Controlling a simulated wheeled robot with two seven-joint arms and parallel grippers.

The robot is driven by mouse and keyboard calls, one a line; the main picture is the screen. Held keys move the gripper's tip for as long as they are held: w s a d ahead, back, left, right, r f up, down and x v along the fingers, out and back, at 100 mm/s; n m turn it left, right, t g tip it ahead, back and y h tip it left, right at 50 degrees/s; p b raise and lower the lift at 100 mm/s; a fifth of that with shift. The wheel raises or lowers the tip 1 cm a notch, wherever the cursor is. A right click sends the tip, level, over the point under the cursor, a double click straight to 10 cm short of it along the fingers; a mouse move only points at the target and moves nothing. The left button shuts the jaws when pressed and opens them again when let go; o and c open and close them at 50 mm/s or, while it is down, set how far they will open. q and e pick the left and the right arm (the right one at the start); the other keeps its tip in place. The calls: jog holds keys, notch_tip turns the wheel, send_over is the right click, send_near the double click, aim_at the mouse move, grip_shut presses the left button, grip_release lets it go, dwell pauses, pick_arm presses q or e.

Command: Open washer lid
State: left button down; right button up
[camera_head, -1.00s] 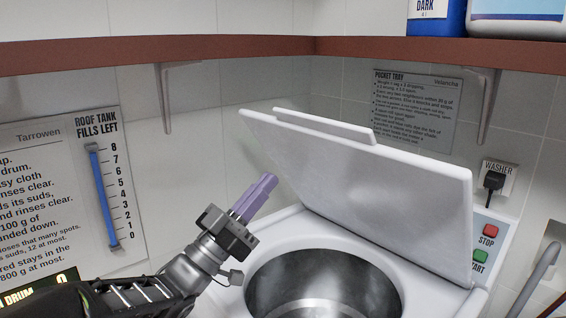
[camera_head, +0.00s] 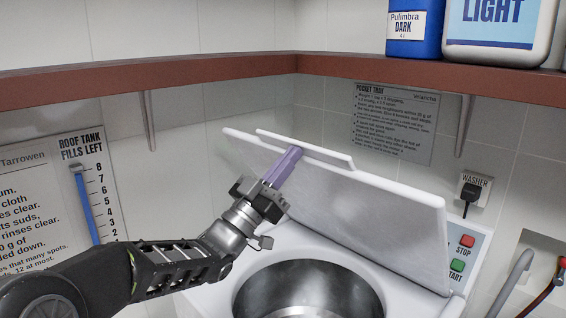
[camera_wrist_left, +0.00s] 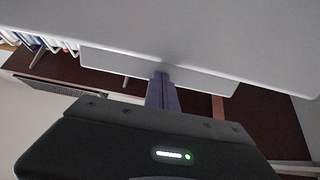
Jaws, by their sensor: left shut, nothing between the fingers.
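The white washer lid (camera_head: 375,215) stands raised and tilted back above the round metal drum (camera_head: 310,293) of the washer. A thin raised strip (camera_head: 315,152) runs along its upper edge. My left gripper (camera_head: 292,154) is shut and empty, its purple fingers crossing the upper left part of the lid in the head view. In the left wrist view, the fingers (camera_wrist_left: 160,90) end at the pale lid (camera_wrist_left: 215,35); they touch it or are very close, I cannot tell which. My right gripper is not in view.
A brown shelf (camera_head: 180,80) runs along both walls above the lid, with a blue Dark bottle (camera_head: 405,40) and a white Light bottle (camera_head: 495,50) on it. Red stop (camera_head: 467,241) and green start (camera_head: 457,265) buttons sit right of the lid. A plug (camera_head: 470,192) hangs above them.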

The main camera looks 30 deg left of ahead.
pick_arm(q)
jog(key=shift+g, duration=0.6)
jog(key=p+x, duration=0.1)
jog(key=x, duration=0.1)
jog(key=r+p+x, duration=0.1)
jog(key=x, duration=0.1)
jog(key=p+x, duration=0.2)
jog(key=shift+s+a+r, duration=0.1)
jog(key=shift+s+r, duration=0.1)
jog(key=shift+s, duration=0.05)
jog(key=x, duration=0.6)
jog(key=shift+w+f+y, duration=0.2)
jog(key=shift+w+y, duration=0.1)
jog(key=shift+w, duration=0.2)
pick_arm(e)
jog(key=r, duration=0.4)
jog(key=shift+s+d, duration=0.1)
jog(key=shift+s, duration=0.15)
